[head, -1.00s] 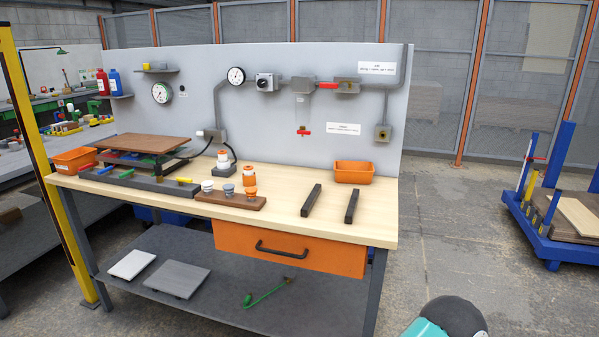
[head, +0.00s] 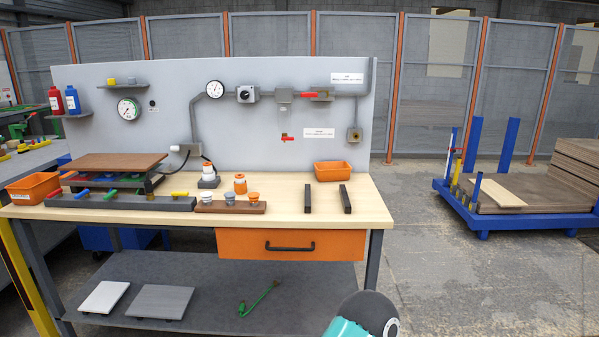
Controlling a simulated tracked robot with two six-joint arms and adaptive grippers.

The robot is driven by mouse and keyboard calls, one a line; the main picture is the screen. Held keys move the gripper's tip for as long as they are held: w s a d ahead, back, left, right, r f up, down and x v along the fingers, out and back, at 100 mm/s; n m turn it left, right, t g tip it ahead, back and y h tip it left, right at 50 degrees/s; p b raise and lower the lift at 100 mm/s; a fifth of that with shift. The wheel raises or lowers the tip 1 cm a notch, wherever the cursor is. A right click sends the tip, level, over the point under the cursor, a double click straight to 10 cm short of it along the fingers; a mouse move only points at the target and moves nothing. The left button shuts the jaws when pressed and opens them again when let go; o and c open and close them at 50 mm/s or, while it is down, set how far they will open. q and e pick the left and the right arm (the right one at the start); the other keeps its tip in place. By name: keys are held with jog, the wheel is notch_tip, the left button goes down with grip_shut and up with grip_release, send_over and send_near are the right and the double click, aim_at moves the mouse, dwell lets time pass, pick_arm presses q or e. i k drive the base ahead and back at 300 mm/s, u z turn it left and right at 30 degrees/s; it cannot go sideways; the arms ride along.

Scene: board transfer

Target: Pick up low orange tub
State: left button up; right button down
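Two orange tubs stand on the wooden bench top (head: 270,214). One orange tub (head: 332,171) is at the back right, close to the grey panel. The other orange tub (head: 33,188) is at the far left end and looks larger. I cannot tell for sure which one the task calls low. Both look empty, though their floors are mostly hidden. Neither of my grippers shows. Only a teal and dark rounded part of my arm is at the bottom edge, well in front of the bench.
Two dark bars (head: 346,199) lie in front of the right tub. A brown block with knobs (head: 231,208) and a stacked board rack (head: 113,163) stand further left. A blue cart (head: 480,222) with boards is at the right. The floor between bench and cart is clear.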

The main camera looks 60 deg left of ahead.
aim_at(329, 171)
jog(key=z, duration=0.7)
jog(key=i, duration=0.2)
jog(key=u, duration=2.7)
jog(key=k, duration=0.3)
jog(key=u, duration=0.65)
jog(key=i, duration=1.05)
jog(key=z, duration=0.25)
